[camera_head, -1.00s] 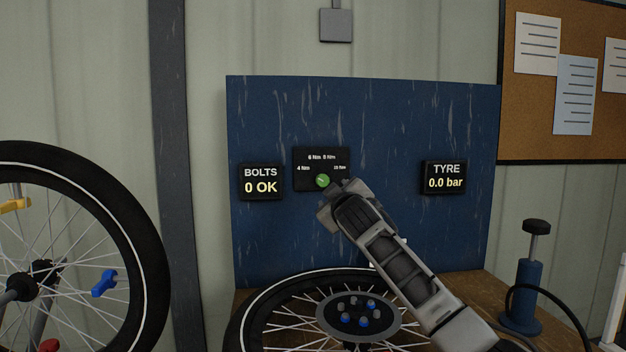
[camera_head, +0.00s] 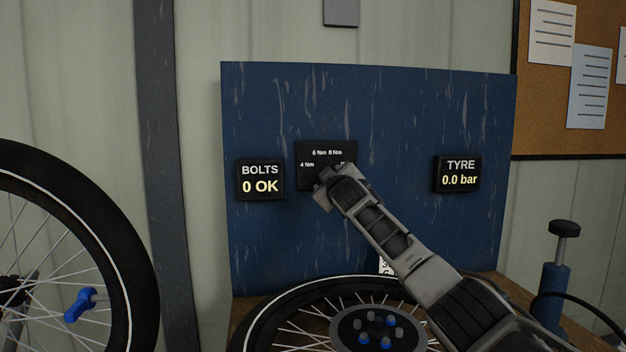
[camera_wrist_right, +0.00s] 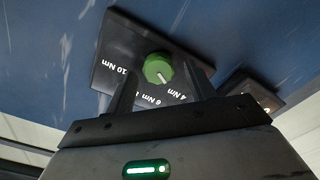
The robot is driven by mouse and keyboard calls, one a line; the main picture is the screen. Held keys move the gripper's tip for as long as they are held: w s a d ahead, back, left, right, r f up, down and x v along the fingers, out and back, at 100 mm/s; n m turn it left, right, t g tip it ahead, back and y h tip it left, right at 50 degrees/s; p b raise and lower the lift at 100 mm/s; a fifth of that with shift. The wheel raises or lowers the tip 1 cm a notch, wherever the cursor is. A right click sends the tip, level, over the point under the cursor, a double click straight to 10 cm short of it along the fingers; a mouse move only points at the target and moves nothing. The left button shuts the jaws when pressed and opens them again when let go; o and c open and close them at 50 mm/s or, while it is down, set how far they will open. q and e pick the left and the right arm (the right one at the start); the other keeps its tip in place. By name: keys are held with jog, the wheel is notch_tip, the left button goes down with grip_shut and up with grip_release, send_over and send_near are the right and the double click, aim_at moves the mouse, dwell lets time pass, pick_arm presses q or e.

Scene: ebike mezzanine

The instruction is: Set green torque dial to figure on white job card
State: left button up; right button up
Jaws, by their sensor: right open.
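The green torque dial (camera_wrist_right: 158,68) sits on a black panel (camera_wrist_right: 112,48) with white Nm labels, seen in the right wrist view. Its white mark points toward the side of the 4 Nm and 6 Nm labels; I cannot tell exactly which. My right gripper (camera_wrist_right: 160,75) is open, its fingers on either side of the dial in that view; contact is not clear. In the head view my right gripper (camera_head: 322,182) hides the dial on the panel (camera_head: 313,147). A white card (camera_head: 384,266) shows partly behind my right arm; its figure is not readable. My left gripper is out of view.
The blue board (camera_head: 400,110) also carries the BOLTS display (camera_head: 260,180), reading 0 OK, and the TYRE display (camera_head: 457,174), reading 0.0 bar. A wheel (camera_head: 300,300) lies on the bench below my arm. A blue pump (camera_head: 553,290) stands at the right.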

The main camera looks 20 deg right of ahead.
jog(key=shift+w+d, duration=0.1)
jog(key=shift+d, duration=0.05)
jog(key=shift+c, duration=0.3)
jog(key=c, duration=0.9)
jog(key=shift+m, duration=0.4)
jog(key=shift+r+m+b, duration=0.15)
jog(key=shift+m+b, duration=0.15)
jog(key=shift+m, duration=3.2)
